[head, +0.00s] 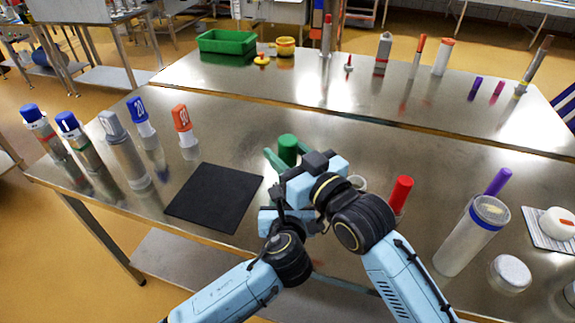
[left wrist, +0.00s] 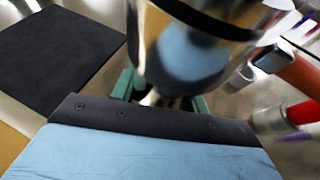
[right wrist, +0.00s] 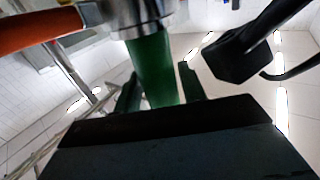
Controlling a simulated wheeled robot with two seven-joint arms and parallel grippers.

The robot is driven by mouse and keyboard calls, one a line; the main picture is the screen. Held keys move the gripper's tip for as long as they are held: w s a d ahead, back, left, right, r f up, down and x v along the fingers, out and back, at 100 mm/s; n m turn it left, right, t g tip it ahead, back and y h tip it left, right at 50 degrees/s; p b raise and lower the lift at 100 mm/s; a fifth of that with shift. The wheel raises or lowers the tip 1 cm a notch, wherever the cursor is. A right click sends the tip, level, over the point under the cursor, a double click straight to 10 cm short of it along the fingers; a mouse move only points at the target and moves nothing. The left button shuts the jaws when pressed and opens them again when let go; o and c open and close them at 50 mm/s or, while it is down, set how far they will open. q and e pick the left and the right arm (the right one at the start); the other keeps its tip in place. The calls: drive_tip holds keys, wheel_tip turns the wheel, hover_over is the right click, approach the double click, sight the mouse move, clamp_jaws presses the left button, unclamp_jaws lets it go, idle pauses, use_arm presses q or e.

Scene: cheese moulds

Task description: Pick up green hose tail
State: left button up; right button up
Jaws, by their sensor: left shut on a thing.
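The green hose tail (head: 288,146) stands upright near the table's middle. In the right wrist view the green hose tail (right wrist: 155,72) runs up to a shiny metal collar (right wrist: 138,14). My right gripper (head: 287,159) has its green fingers on either side of it. The fingers look apart, though contact is unclear in the right wrist view (right wrist: 162,88). My left gripper (head: 276,208) is just below and partly hidden by the right one. In the left wrist view a shiny metal cylinder (left wrist: 190,45) fills the space before its green fingers (left wrist: 160,98); it is shut on this metal part.
A black mat (head: 215,197) lies to the left. Bottles with blue and orange caps stand beyond it. A red cylinder (head: 401,193), a purple one (head: 498,181) and a clear canister (head: 470,238) stand to the right. A green bin (head: 227,42) is on the far table.

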clamp_jaws()
wheel_tip(320, 180, up, 10)
drive_tip(key=shift+r, duration=0.1)
idle(0.5)
use_arm(q)
drive_tip(key=o, duration=1.4)
drive_tip(key=shift+c, duration=0.2)
